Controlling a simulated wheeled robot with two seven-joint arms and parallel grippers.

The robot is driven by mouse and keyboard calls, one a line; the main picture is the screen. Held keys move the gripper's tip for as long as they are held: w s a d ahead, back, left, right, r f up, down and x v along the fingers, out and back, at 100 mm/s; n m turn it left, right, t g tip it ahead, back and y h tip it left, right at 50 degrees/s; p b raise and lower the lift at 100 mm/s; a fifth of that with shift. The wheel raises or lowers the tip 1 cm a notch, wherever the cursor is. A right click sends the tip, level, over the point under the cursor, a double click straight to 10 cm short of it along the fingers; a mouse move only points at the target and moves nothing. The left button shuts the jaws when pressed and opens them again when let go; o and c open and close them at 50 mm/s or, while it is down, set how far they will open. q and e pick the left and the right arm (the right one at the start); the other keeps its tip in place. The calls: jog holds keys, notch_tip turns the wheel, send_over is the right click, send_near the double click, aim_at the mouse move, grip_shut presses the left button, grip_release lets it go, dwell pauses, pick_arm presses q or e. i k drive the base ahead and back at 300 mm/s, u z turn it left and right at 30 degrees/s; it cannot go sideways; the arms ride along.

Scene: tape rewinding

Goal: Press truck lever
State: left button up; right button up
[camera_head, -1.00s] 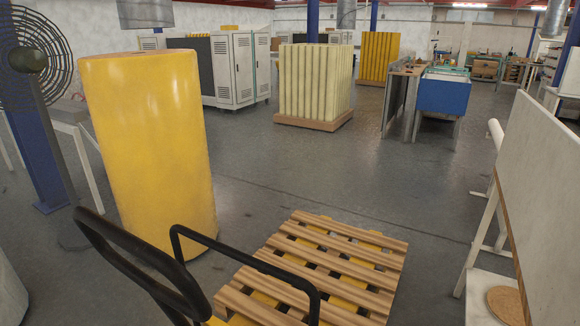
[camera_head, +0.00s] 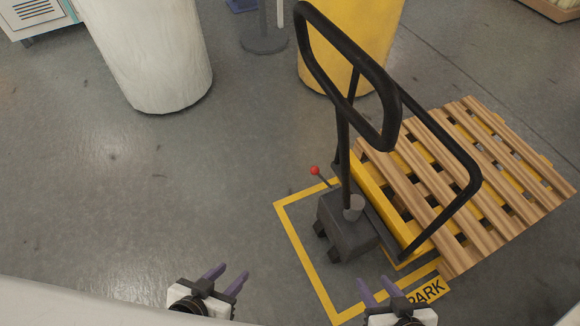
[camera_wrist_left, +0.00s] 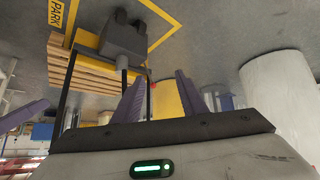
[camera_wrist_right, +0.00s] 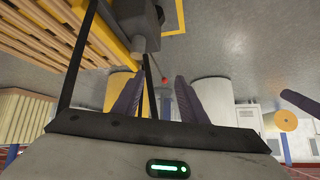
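The truck lever with its red ball knob (camera_head: 314,170) sticks up on the left side of the pallet truck (camera_head: 346,226), above its dark base. The red knob also shows small in the left wrist view (camera_wrist_left: 153,85) and the right wrist view (camera_wrist_right: 164,81). The truck has a tall black handle (camera_head: 345,75). My left gripper (camera_head: 226,279) is open and empty at the bottom, left of the truck and apart from it. My right gripper (camera_head: 378,290) is open and empty at the bottom, in front of the truck's base. Neither gripper touches the lever.
A wooden pallet (camera_head: 470,170) sits on the truck's yellow forks. A yellow floor outline marked PARK (camera_head: 427,291) surrounds the truck's base. A white roll (camera_head: 155,50) and a yellow roll (camera_head: 375,25) stand behind. The floor left of the truck is clear.

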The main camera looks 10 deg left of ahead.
aim_at(314, 170)
jog(key=k, duration=1.35)
jog(key=u, duration=0.35)
jog(key=i, duration=0.4)
jog(key=u, duration=0.8)
jog(key=i, duration=0.8)
jog(key=z, duration=0.6)
jog(key=i, duration=0.75)
jog(key=z, duration=0.75)
